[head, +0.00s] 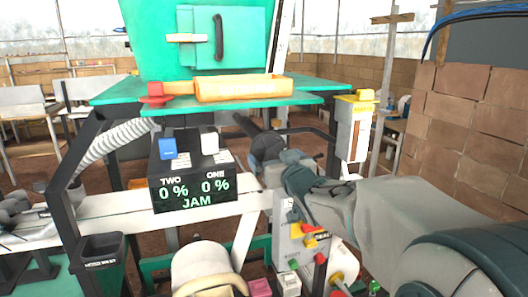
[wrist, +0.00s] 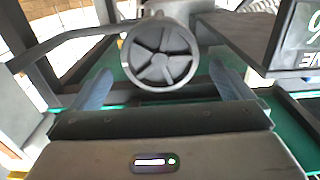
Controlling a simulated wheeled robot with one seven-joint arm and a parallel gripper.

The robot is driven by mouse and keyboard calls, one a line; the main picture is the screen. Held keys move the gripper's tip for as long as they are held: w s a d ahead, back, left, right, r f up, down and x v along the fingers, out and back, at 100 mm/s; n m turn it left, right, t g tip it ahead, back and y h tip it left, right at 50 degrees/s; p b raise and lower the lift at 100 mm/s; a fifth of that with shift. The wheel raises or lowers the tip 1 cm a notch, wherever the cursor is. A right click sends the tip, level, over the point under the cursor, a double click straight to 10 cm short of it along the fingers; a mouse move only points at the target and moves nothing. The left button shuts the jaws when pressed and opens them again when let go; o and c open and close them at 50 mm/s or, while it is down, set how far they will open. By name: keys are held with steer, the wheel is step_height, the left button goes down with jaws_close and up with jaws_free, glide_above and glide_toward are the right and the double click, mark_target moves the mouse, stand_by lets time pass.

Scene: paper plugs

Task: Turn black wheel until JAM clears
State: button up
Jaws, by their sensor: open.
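The black wheel (wrist: 160,53) is a dark spoked disc with a paler grey rim, in the upper middle of the wrist view. In the head view a dark round shape (head: 266,146), likely this wheel, sits right of the display box, partly hidden by my gripper. My gripper (wrist: 162,78) is open, with one bluish finger to each side of the wheel and gaps between. I cannot tell how deep the fingers reach around it. The black display box (head: 193,190) reads TWO 0 %, ONE 0 % and JAM in green.
A green shelf (head: 130,92) with a red knob (head: 155,94) and a wooden tray (head: 243,88) is above. A grey box with a yellow top (head: 354,128) hangs right of the wheel. A black bin (head: 103,250) is lower left. Black frame bars run close beside my gripper.

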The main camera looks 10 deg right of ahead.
mark_target(270, 151)
steer(key=shift+r+m+p, duration=0.2)
steer(key=shift+m+p, duration=0.55)
steer(key=shift+m, duration=0.15)
steer(key=m+p, duration=0.2)
steer(key=m, duration=0.1)
steer(key=shift+m, duration=0.4)
steer(key=m+p, duration=0.2)
steer(key=m, duration=0.3)
steer(key=shift+f+m, duration=0.1)
steer(key=shift+m, duration=0.3)
steer(key=m+p, duration=0.2)
steer(key=m, duration=0.4)
steer(key=shift+m, duration=0.4)
steer(key=m+p, duration=0.1)
steer(key=m, duration=0.4)
steer(key=shift+f+m+p, duration=0.1)
steer(key=shift+m+p, duration=0.25)
steer(key=shift+m, duration=0.05)
steer(key=shift+w+a+b, duration=0.15)
steer(key=shift+w+b, duration=0.1)
steer(key=shift+w, duration=0.75)
steer(key=shift+w+a+b, duration=0.1)
steer(key=shift+w+b, duration=0.1)
steer(key=shift+w, duration=0.75)
